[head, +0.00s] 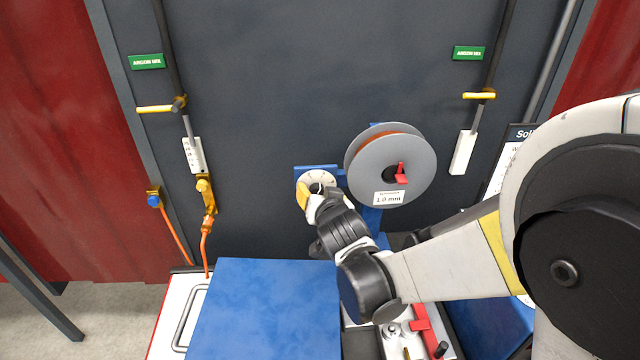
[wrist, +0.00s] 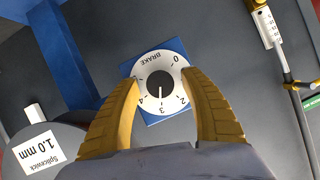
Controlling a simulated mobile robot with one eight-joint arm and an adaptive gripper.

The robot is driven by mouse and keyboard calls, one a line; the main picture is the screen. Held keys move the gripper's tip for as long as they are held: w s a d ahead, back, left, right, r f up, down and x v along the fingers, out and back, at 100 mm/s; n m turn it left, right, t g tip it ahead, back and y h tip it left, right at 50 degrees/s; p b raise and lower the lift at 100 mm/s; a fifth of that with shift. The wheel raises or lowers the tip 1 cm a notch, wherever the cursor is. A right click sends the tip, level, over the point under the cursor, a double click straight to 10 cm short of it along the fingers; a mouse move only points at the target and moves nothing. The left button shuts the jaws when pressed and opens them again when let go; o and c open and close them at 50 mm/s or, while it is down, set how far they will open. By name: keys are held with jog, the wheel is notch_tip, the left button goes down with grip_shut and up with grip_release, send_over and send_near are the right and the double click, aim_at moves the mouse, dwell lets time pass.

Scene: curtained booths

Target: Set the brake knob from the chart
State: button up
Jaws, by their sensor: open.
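The brake knob (wrist: 159,80) is a black disc on a round white dial marked BRAKE, on a blue plate (wrist: 177,45). Its pale pointer line aims at about 3. In the head view the dial (head: 322,177) is partly covered by my gripper (head: 313,192). In the wrist view my gripper (wrist: 160,76) is open, with one yellow finger at each side of the knob; contact cannot be told. The chart, seemingly the white sheet (head: 497,180) with a dark heading starting "Soli", is mostly hidden behind my arm. The spool (head: 405,150) carries a label (head: 389,198) reading 1.0 mm.
The spool stands close to the right of the dial, with a red handle (head: 401,173) at its hub. A blue-topped box (head: 260,310) lies below. Yellow valve levers (head: 155,109) and hoses line the dark wall.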

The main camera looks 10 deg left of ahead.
jog(key=shift+s+r, duration=0.15)
jog(key=shift+s, duration=0.05)
grip_shut()
jog(key=shift+n, duration=0.3)
jog(key=n+h+b, duration=0.2)
jog(key=n, duration=0.1)
jog(key=shift+a+t, duration=0.15)
jog(key=shift+t, duration=0.25)
jog(key=shift+n+t+h+b, duration=0.5)
jog(key=shift+n+h+b, duration=0.6)
jog(key=shift+n, duration=0.4)
